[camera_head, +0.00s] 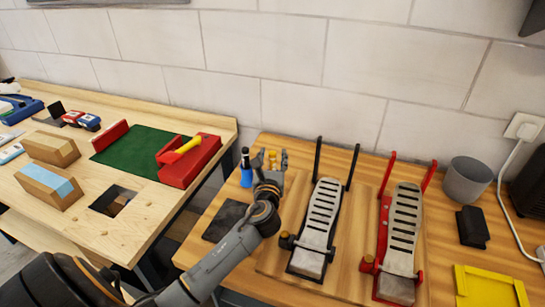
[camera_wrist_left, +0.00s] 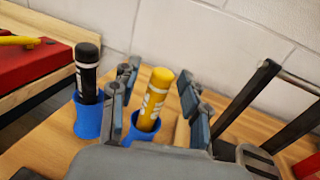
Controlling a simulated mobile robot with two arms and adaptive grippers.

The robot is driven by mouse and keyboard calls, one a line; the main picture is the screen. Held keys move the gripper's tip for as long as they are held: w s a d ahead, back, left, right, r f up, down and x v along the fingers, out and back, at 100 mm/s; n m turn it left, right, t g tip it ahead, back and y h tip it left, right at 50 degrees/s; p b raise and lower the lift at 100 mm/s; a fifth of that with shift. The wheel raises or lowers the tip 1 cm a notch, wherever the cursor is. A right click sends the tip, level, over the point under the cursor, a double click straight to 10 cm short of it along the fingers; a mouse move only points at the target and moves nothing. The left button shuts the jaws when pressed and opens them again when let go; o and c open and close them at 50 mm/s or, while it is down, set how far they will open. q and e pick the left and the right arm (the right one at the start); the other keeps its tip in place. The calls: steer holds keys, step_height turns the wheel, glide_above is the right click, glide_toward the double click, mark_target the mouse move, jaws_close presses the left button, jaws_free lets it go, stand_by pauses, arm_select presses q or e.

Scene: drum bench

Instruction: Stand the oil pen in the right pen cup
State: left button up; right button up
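A yellow pen with a white label band (camera_wrist_left: 155,98), which I take to be the oil pen, stands slightly tilted with its lower end in the right blue pen cup (camera_wrist_left: 140,135). My left gripper (camera_wrist_left: 160,88) is open around it, one finger on each side, with gaps showing between fingers and pen. A black pen (camera_wrist_left: 88,72) stands in the left blue cup (camera_wrist_left: 88,118). My right gripper is not in view.
A black pedal (camera_head: 318,225) and a red pedal (camera_head: 400,240) stand on a board right of the gripper. A grey cup (camera_head: 467,180), a black block (camera_head: 472,227) and a yellow frame (camera_head: 490,288) are farther right. A dark mat (camera_head: 224,221) lies left of my left arm.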

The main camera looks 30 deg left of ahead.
arm_select(q)
steer(key=v, duration=1.2)
stand_by(0.8)
